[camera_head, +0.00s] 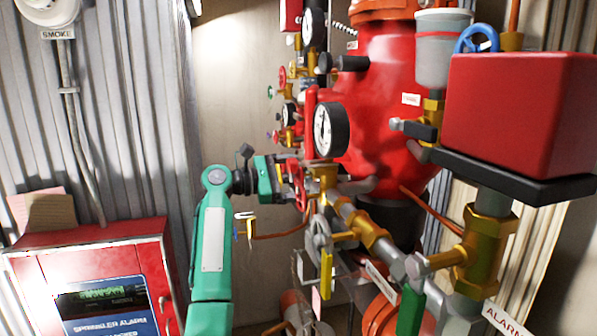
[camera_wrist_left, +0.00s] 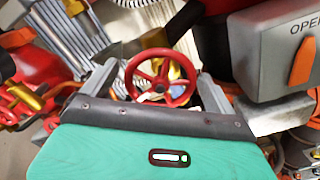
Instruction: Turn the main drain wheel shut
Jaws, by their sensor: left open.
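A red handwheel with spokes (camera_wrist_left: 161,81) sits between the two fingers of my left gripper (camera_wrist_left: 157,74) in the left wrist view; it looks like the main drain wheel, though I see no label on it. The fingers are open, one on each side of the rim; I cannot tell whether they touch it. In the head view the left gripper (camera_head: 285,181) is at the red wheel (camera_head: 300,187), beside the brass valve below the large gauge. The gripper's fingers and part of the wheel are hard to make out there. My right gripper is not in view.
The red riser pipe (camera_head: 385,95) stands behind, with a gauge (camera_head: 331,130) above the wheel. Brass valves (camera_head: 475,250) and a red box (camera_head: 520,115) crowd the right. A red alarm cabinet (camera_head: 100,275) stands at lower left. A grey box marked "OPE" (camera_wrist_left: 275,50) is close in the wrist view.

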